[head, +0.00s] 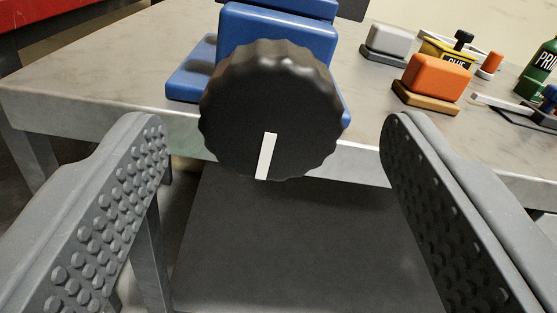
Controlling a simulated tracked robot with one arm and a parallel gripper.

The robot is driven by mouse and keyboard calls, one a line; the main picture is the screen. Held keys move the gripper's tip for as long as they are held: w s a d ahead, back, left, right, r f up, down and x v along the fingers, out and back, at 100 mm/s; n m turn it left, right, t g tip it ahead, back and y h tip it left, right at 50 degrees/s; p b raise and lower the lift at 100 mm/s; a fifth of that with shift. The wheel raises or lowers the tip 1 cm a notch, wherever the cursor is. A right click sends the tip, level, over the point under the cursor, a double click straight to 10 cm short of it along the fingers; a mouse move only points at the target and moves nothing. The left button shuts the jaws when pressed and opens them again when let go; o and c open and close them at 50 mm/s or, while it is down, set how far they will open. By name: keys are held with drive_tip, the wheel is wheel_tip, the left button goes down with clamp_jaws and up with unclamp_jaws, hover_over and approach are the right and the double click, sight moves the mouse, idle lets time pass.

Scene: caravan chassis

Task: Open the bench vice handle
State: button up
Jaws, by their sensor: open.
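The bench vice (280,32) is blue and sits at the front edge of a grey workbench in the head view. Its handle (271,108) is a round black knob with a scalloped rim, facing me. A white mark (266,156) on its face runs from near the centre down to the lower rim, tilted slightly. My gripper (275,135) is open, with one studded grey finger on each side of the picture. The knob appears between and beyond the fingertips, with a visible gap on both sides. Neither finger appears to touch it. The knob hides part of the vice body.
The workbench top (110,75) is clear at left. At right stand an orange block (437,78) on a tan base, a grey block (389,40), a yellow item (447,52), and a green bottle (541,72). A red surface (40,14) is at the upper left.

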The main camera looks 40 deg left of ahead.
drive_tip(key=v, duration=0.9)
drive_tip(key=shift+p, duration=0.4)
drive_tip(key=w+d+r+t+h, duration=0.4)
drive_tip(key=w+d+r+h, duration=0.15)
drive_tip(key=w+r, duration=0.5)
drive_tip(key=s+d+r+m+t+h, duration=0.1)
drive_tip(key=d+r+m+h, duration=0.25)
drive_tip(key=r, duration=0.65)
drive_tip(key=s+d+r+m+t+h, duration=0.1)
drive_tip(key=d+r+m+t+h, duration=0.2)
drive_tip(key=r, duration=0.7)
drive_tip(key=s+d+r+m+g+h, duration=0.1)
drive_tip(key=s+r+m+g+h, duration=0.2)
drive_tip(key=s+r, duration=0.6)
drive_tip(key=s+a+r+m, duration=0.1)
drive_tip(key=s+a+r, duration=0.1)
drive_tip(key=s+r, duration=0.3)
drive_tip(key=s+a+r+m, duration=0.2)
drive_tip(key=s+r, duration=0.3)
drive_tip(key=s, duration=0.3)
drive_tip(key=shift+a+g+y, duration=0.25)
drive_tip(key=shift+g+y, duration=0.05)
drive_tip(key=shift+y, duration=0.1)
